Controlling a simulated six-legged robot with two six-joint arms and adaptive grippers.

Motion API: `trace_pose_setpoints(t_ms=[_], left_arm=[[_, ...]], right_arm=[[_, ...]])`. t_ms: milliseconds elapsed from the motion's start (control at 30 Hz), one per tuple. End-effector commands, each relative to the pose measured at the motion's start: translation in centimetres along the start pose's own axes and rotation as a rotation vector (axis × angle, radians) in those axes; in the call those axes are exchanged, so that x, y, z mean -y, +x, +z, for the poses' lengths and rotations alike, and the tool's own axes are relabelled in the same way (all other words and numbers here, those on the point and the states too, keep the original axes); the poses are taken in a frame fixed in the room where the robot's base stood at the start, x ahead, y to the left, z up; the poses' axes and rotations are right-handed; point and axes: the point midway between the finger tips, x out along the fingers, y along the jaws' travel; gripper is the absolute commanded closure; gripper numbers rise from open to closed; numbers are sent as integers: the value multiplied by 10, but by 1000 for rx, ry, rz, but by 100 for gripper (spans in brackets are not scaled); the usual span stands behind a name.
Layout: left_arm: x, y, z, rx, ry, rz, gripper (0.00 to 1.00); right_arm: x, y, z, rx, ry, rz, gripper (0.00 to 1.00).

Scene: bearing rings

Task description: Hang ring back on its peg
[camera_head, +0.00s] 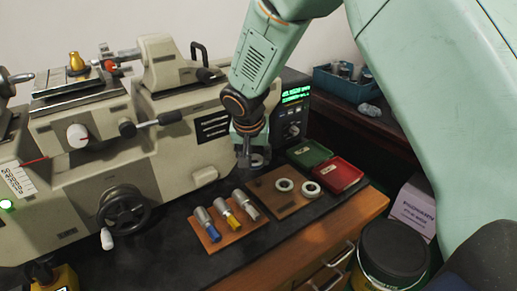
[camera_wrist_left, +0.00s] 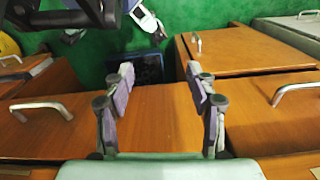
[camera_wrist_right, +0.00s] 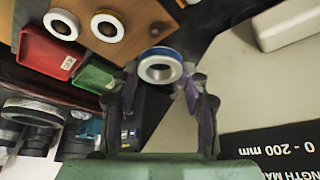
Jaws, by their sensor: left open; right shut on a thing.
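A ring (camera_wrist_right: 160,53) with a white face and blue edge is between the fingertips of my right gripper (camera_wrist_right: 158,84), which is shut on it. In the head view my right gripper (camera_head: 252,156) points down and holds it above the dark bench, behind and left of the brown peg board (camera_head: 290,205). Two pale rings lie on the board, a left one (camera_head: 284,179) and a right one (camera_head: 311,183). A bare dark peg (camera_wrist_right: 155,30) shows on the board, apart from the held ring. My left gripper (camera_wrist_left: 160,82) is open and empty over wooden drawers.
Green (camera_head: 309,152) and red (camera_head: 338,173) trays stand behind the board. A holder with several metal tools (camera_head: 228,233) is at its left. The lathe (camera_head: 100,180) fills the left side. Drawer handles (camera_wrist_left: 42,108) stick out near my left gripper.

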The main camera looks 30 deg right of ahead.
Motion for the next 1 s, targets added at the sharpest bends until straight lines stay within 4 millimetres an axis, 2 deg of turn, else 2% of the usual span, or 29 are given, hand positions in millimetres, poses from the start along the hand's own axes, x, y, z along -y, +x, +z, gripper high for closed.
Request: trace_pose_setpoints(t_ms=[200, 467, 867, 1000], left_arm=[[0, -9, 0, 0, 0, 0, 43], [0, -4, 0, 0, 0, 0, 43], [0, 24, 0, 0, 0, 0, 43], [0, 39, 0, 0, 0, 0, 43]], right_arm=[[-8, 17, -10, 1, 93, 39, 96], [-11, 27, -9, 1, 109, 46, 96], [-10, 66, 8, 2, 108, 45, 96], [-10, 79, 12, 1, 108, 45, 96]])
